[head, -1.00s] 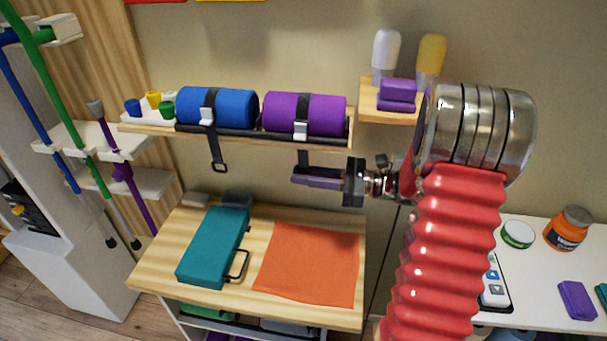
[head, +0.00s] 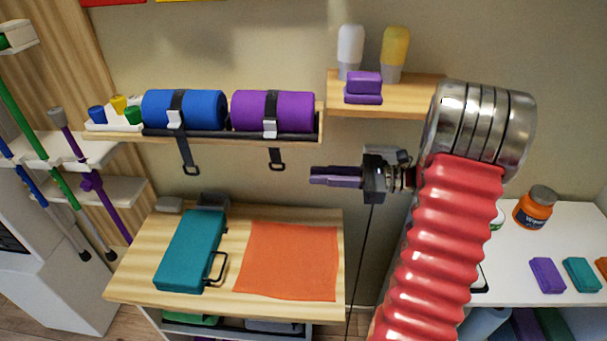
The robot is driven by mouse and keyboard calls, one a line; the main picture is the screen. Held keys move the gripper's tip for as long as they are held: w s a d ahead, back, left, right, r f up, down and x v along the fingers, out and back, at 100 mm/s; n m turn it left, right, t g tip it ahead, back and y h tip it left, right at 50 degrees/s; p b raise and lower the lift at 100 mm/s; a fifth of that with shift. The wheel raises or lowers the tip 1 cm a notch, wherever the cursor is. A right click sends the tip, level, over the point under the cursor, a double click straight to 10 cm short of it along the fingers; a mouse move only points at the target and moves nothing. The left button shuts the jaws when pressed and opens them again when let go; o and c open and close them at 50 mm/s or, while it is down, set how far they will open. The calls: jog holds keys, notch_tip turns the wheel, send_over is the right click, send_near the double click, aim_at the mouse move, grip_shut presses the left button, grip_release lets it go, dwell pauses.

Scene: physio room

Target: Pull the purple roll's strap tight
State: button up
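The purple roll (head: 300,111) lies on the wall shelf, to the right of the blue roll (head: 205,110). A black strap (head: 271,105) goes around the purple roll, with a pale buckle (head: 269,127) at its front. The strap's tail hangs below the shelf edge and ends in a dark pull ring (head: 277,166). My gripper (head: 316,175) points left, below the shelf's right end. Its fingers appear to the right of the ring, apart from it in the picture. The fingers overlap from this side, so their gap cannot be judged. Nothing is seen in them.
The blue roll's strap also hangs with a ring (head: 190,168). A small shelf (head: 410,98) at right holds two bottles and purple blocks. Below stands a wooden table (head: 130,280) with a teal case (head: 188,250) and an orange cloth (head: 288,260). Free air lies between shelf and table.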

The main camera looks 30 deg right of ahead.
jog(key=shift+v, duration=1.5)
